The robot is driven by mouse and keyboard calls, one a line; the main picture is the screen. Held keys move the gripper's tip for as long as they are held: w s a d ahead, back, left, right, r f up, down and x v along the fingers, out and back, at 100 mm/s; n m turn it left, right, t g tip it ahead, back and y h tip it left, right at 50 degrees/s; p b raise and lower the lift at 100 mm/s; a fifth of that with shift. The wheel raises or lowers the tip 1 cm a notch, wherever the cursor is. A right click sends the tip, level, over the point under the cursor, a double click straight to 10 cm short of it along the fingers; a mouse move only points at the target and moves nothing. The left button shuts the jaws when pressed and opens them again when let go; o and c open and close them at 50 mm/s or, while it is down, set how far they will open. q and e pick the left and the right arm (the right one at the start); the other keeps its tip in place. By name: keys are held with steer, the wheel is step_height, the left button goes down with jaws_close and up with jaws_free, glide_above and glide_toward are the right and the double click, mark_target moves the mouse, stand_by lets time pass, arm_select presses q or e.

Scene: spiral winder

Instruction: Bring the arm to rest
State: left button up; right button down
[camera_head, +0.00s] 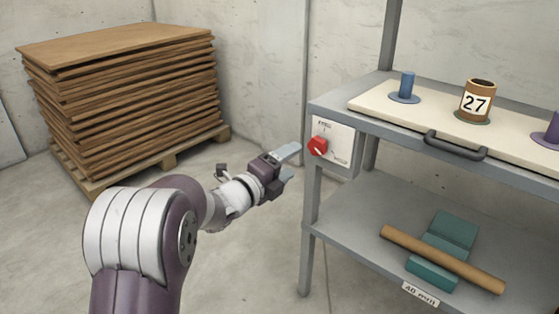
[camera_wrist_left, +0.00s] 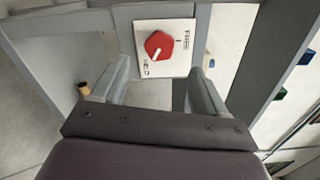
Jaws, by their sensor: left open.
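My left gripper (camera_head: 289,164) is open and empty, in the air to the left of the metal workbench. A red knob (camera_head: 318,146) sits on a white switch plate (camera_head: 341,143) at the bench's left end. The fingers point toward the plate and stay apart from the knob. In the left wrist view the red knob (camera_wrist_left: 159,45) shows beyond and between my open fingers (camera_wrist_left: 160,75), with a pale mark on its lower left. My right gripper is not in view.
The bench's upper board (camera_head: 390,100) carries a blue peg (camera_head: 407,86), a brown cylinder marked 27 (camera_head: 477,101) and a purple peg (camera_head: 554,128). The lower shelf (camera_head: 350,235) holds a cardboard tube (camera_head: 440,258) on a teal cradle (camera_head: 452,232). Stacked brown sheets (camera_head: 125,100) stand left. Floor between is clear.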

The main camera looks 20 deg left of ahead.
arm_select(q)
steer(key=v, duration=0.3)
steer(key=shift+s, duration=0.2)
